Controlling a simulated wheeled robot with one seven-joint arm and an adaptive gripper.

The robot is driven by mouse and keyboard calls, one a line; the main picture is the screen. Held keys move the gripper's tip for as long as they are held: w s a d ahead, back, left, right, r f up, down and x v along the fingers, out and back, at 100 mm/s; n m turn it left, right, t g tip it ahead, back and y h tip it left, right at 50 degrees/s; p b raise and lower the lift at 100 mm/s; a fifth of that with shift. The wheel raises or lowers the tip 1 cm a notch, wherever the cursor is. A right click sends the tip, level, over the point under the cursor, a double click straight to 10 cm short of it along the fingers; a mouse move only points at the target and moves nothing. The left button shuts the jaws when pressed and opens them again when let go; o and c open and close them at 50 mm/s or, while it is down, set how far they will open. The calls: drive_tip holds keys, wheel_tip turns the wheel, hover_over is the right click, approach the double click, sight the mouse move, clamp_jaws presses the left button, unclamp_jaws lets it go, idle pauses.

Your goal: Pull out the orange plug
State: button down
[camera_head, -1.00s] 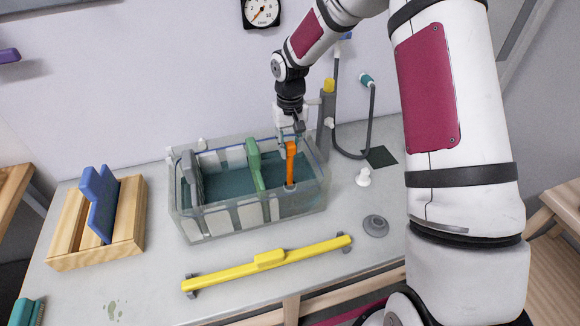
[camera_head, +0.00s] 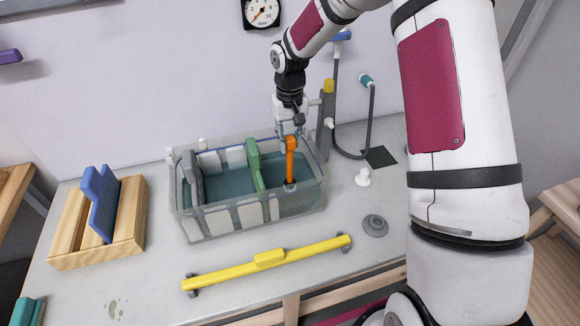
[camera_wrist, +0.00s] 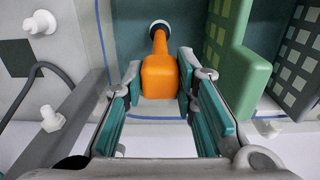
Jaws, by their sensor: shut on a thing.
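The orange plug (camera_head: 291,158) stands upright in the right-hand compartment of the clear-walled tank (camera_head: 205,226). Its lower end meets a pale ring (camera_wrist: 160,25) at the tank floor; I cannot tell if it is still seated there. My gripper (camera_head: 291,138) is above the tank's back right part, shut on the plug's top. In the wrist view the block-shaped orange head (camera_wrist: 159,77) sits between the two teal finger pads, and the stem runs away from me to the ring.
A green divider (camera_head: 255,165) stands left of the plug, and a grey divider (camera_head: 192,180) farther left. A grey post with a yellow top (camera_head: 328,86) and a hose (camera_head: 371,120) stand behind right. A yellow bar (camera_head: 268,262) lies in front.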

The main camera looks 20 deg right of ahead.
drive_tip(key=shift+r, duration=0.45)
